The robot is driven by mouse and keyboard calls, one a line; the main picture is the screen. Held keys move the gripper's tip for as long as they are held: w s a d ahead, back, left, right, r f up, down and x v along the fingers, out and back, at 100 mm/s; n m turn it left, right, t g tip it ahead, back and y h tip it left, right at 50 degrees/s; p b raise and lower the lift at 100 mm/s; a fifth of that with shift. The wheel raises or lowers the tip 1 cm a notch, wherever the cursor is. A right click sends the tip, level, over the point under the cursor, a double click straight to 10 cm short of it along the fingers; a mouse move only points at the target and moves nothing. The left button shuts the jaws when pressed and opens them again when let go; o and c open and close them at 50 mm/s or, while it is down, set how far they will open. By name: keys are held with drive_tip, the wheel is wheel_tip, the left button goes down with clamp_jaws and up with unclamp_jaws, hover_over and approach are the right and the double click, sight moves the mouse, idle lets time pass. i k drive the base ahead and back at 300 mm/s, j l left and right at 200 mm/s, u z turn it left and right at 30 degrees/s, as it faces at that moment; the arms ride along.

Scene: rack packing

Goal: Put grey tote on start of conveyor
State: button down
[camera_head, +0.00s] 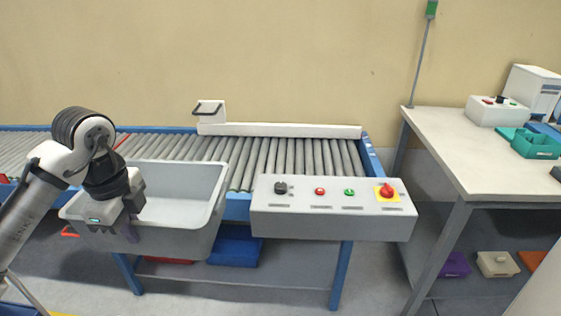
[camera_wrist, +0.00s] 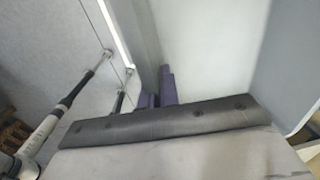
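The grey tote (camera_head: 186,243) is in the left half of the head view, in front of the roller conveyor (camera_head: 290,158) and overlapping its near edge in the picture. It looks empty, and no support shows beneath it. My gripper (camera_head: 131,230) is at the tote's near wall, pointing down, with a purple finger outside the wall. In the wrist view, the purple fingers (camera_wrist: 158,90) appear closed around the tote wall (camera_wrist: 145,35). The fingertips' contact is partly hidden.
A control box (camera_head: 330,208) with knobs and buttons stands at the conveyor's near side, right of the tote. A white guide rail (camera_head: 290,130) runs along the back. The rollers right of the tote are bare. A workbench (camera_head: 450,145) stands at right.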

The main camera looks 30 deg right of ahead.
sight(278, 168)
drive_tip(key=i+l, duration=0.15)
drive_tip(key=l, duration=0.2)
drive_tip(key=i+l, duration=0.15)
drive_tip(key=l, duration=0.2)
drive_tip(key=i+l, duration=0.15)
drive_tip(key=l, duration=0.2)
drive_tip(key=i+l, duration=0.1)
drive_tip(key=l, duration=0.25)
drive_tip(key=i+l, duration=0.15)
drive_tip(key=l, duration=0.2)
drive_tip(key=i+l, duration=0.15)
drive_tip(key=l, duration=0.2)
drive_tip(key=i+l, duration=0.15)
drive_tip(key=l, duration=0.25)
